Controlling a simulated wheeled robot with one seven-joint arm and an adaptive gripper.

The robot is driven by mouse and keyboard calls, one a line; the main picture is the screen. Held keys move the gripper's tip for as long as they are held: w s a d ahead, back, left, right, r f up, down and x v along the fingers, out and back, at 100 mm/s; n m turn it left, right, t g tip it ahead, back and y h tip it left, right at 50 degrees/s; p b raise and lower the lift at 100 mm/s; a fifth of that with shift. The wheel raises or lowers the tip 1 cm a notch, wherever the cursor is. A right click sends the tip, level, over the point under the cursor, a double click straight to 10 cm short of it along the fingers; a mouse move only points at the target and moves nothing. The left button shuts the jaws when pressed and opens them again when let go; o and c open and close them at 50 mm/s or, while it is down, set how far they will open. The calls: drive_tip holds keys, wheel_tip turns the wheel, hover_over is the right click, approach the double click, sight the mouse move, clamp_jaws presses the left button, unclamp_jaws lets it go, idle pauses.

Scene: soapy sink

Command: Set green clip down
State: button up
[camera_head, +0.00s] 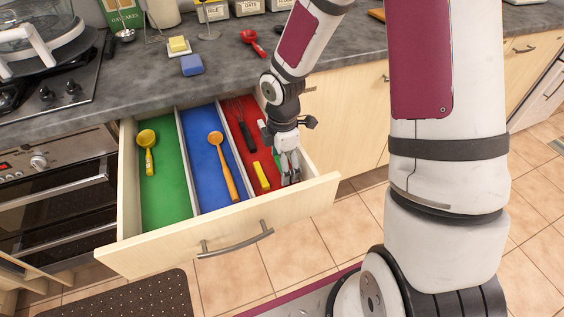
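The open drawer (215,226) has three lined compartments: green at left, blue in the middle, red at right. My gripper (289,176) points down into the right end of the red compartment (258,150). Its fingers are close to the drawer's right wall, and the gap between them is too small to judge. I cannot make out a green clip for certain; a faint greenish patch shows by the fingers. A small yellow block-like item (261,176) lies in the red compartment, just left of the fingers.
A yellow ladle (147,140) lies in the green compartment and an orange one (217,140) in the blue. A black-handled whisk (247,136) lies in the red compartment. A red scoop (251,38), a blue sponge (192,65) and a yellow block (178,43) are on the counter.

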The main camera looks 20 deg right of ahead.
drive_tip(key=shift+f, duration=0.15)
drive_tip(key=o, duration=0.7)
drive_tip(key=shift+o, duration=0.2)
drive_tip(key=s+d+r+m+h+p, duration=0.1)
drive_tip(key=s+r+m, duration=0.1)
drive_tip(key=r, duration=0.8)
drive_tip(key=s+r+m+p, duration=0.2)
drive_tip(key=s+r, duration=0.1)
drive_tip(key=r, duration=0.7)
drive_tip(key=s+r+m+t, duration=0.1)
drive_tip(key=s+r+m, duration=0.2)
drive_tip(key=s, duration=0.3)
drive_tip(key=s+r+m+t, duration=0.1)
drive_tip(key=s+r+m, duration=0.2)
drive_tip(key=s+m, duration=0.3)
drive_tip(key=s+r+m+y, duration=0.1)
drive_tip(key=s+r+m, duration=0.2)
drive_tip(key=s+m, duration=0.2)
drive_tip(key=s, duration=0.3)
drive_tip(key=shift+s+a+r+t, duration=0.15)
drive_tip(key=shift+a+r+t, duration=0.25)
